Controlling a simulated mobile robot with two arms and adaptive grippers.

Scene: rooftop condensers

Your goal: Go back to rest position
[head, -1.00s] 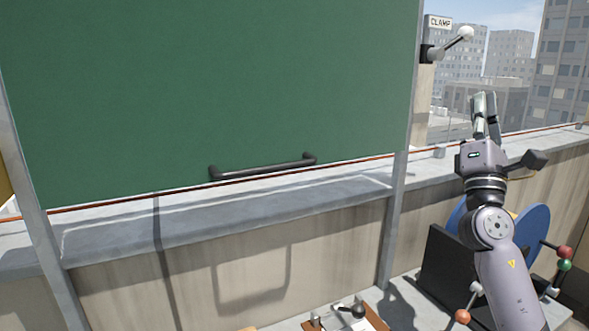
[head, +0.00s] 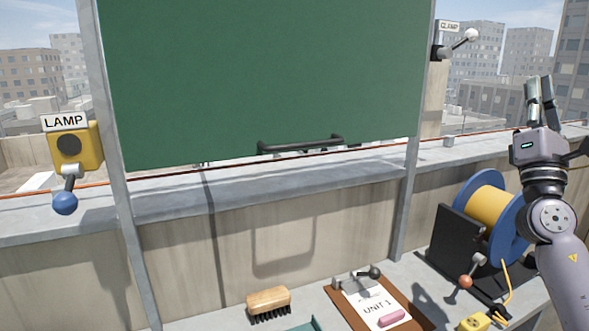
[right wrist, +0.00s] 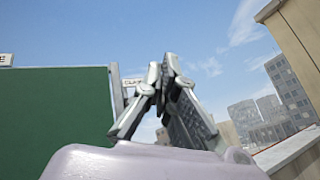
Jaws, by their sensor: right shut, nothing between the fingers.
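My right gripper (head: 541,90) points up at the right of the head view, its two fingers together with nothing between them. It stands in the air to the right of the green board (head: 265,80) and the clamp lever (head: 462,42), apart from both. In the right wrist view, the fingertips (right wrist: 163,68) meet against the sky, with the green board (right wrist: 55,120) at the left. My left gripper is not in view.
A yellow lamp box (head: 72,148) with a blue-knobbed lever is at the left. A brush (head: 268,300) and a clipboard (head: 370,300) lie on the table. The board has a black handle (head: 300,145).

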